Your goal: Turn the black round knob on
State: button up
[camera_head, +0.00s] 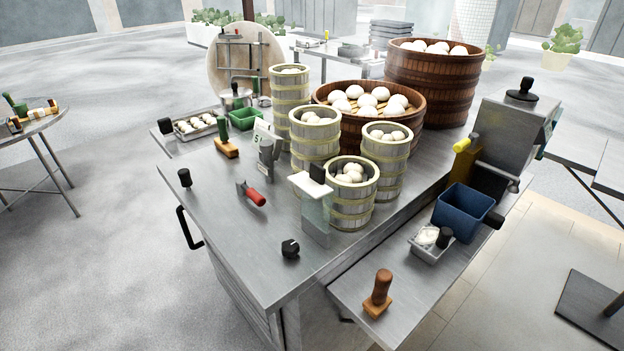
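A black round knob (290,249) sits on the near part of the steel counter top (235,265), close to its front corner. It has a small light mark on its upper face. Its exact setting is too small to read. A second, taller black knob (184,178) stands at the counter's left edge, above a black bar handle (188,228). My gripper is not in view.
A red-handled tool (251,194) lies left of the round knob. A translucent stand with a white top (314,210) and bamboo steamers (351,208) with buns stand behind it. A wooden-handled stamp (378,294) is on the lower side shelf. The counter around the knob is clear.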

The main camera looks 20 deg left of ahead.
aim_at(290, 248)
jog(key=z, duration=2.7)
jog(key=k, duration=2.7)
jog(key=u, duration=2.35)
